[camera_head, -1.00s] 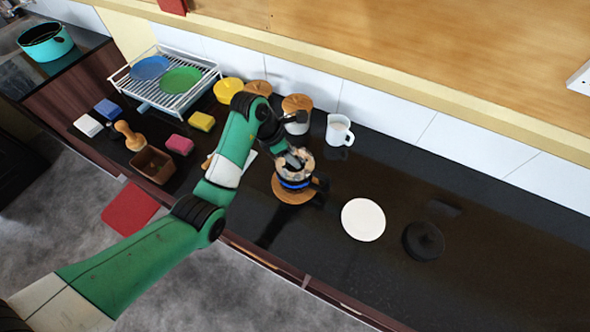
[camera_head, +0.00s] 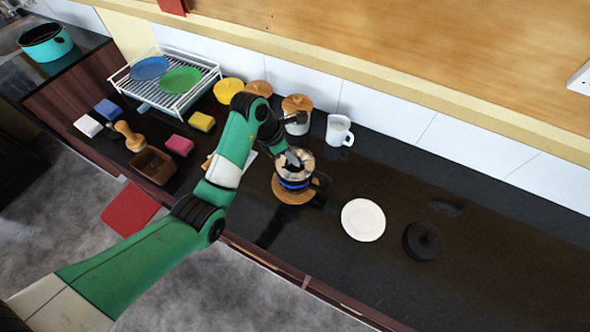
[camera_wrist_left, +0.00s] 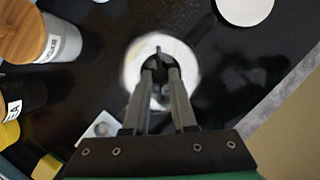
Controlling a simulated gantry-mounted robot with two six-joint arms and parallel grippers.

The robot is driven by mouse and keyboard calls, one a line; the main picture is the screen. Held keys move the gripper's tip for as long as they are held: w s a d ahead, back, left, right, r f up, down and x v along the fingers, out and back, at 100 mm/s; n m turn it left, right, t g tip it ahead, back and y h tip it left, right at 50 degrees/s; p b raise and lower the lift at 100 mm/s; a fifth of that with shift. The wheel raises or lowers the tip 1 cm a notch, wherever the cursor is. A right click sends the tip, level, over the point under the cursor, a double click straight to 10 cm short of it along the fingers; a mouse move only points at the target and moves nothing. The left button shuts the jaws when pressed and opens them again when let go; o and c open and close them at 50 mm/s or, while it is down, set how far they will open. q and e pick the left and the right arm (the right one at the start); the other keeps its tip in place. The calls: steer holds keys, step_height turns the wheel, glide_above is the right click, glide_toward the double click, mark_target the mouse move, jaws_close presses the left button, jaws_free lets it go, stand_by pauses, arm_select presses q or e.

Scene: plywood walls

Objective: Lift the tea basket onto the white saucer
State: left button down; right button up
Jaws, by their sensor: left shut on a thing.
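A glass teapot (camera_head: 306,181) with a blue band and dark handle stands on a round wooden coaster (camera_head: 291,199). My left gripper (camera_head: 294,157) reaches down over its top from the left. In the left wrist view my left gripper (camera_wrist_left: 160,66) is shut on a thin upright piece of the tea basket (camera_wrist_left: 158,48), in the middle of a pale, blurred round shape. How far the basket sits inside the pot is hidden. The empty white saucer (camera_head: 363,220) lies right of the pot; it also shows in the left wrist view (camera_wrist_left: 245,8). My right gripper is out of view.
A round black lid-like piece (camera_head: 423,242) lies right of the saucer. A white mug (camera_head: 338,131) and wood-lidded canisters (camera_head: 297,113) stand behind the pot. Sponges, a brown box (camera_head: 152,166) and a dish rack (camera_head: 165,100) are at left. The counter's right side is clear.

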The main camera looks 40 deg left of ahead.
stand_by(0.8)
arm_select(q)
step_height(320, 180, up, 18)
steer(key=p, duration=1)
steer(key=shift+p, duration=0.35)
